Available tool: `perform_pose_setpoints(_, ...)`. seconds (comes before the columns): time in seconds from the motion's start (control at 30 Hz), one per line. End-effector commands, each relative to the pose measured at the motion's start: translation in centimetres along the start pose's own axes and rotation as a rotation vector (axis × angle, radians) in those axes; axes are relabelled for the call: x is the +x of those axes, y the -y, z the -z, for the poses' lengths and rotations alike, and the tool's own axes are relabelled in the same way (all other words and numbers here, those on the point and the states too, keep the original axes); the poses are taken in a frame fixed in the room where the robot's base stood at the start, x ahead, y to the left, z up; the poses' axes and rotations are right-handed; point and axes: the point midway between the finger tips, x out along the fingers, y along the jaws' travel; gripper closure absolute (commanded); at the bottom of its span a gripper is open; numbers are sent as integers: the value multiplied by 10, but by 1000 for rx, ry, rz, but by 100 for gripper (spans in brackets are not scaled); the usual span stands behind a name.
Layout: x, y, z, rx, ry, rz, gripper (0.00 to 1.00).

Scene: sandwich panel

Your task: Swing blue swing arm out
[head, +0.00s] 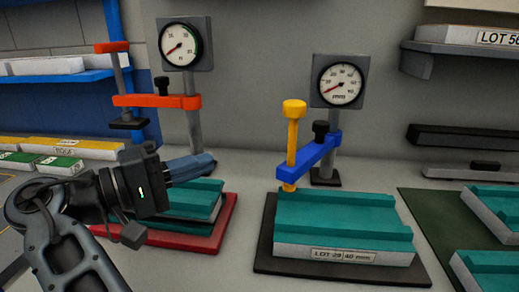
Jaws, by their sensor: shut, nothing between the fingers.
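The blue swing arm (308,159) is clamped on a grey post in the middle right of the head view. It points toward the front left, and its free end carries an upright yellow post (293,135) with a knob on top. That end is at the back left corner of the teal-topped panel (345,225) labelled LOT 29. A black knob (320,130) stands on the blue arm. My gripper (208,163) is shut and empty, to the left of the blue arm and apart from it, in front of the left stand and above another teal panel.
A left stand carries an orange swing arm (158,101) and a dial gauge (181,45). A second gauge (340,82) tops the blue arm's post. A red tray (225,225) and black mat (275,262) lie in front. More teal panels (490,265) are at right.

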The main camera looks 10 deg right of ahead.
Motion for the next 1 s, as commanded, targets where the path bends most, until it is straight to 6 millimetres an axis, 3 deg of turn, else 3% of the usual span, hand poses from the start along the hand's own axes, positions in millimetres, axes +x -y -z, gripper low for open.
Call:
perform_pose_setpoints(0.17, 16, -1, 0, 0, 5, 1, 100)
perform_pose_setpoints(0.6, 100, -1, -1, 0, 5, 1, 100)
perform_pose_setpoints(1.0, 127, -1, -28, 0, 2, 1, 100)
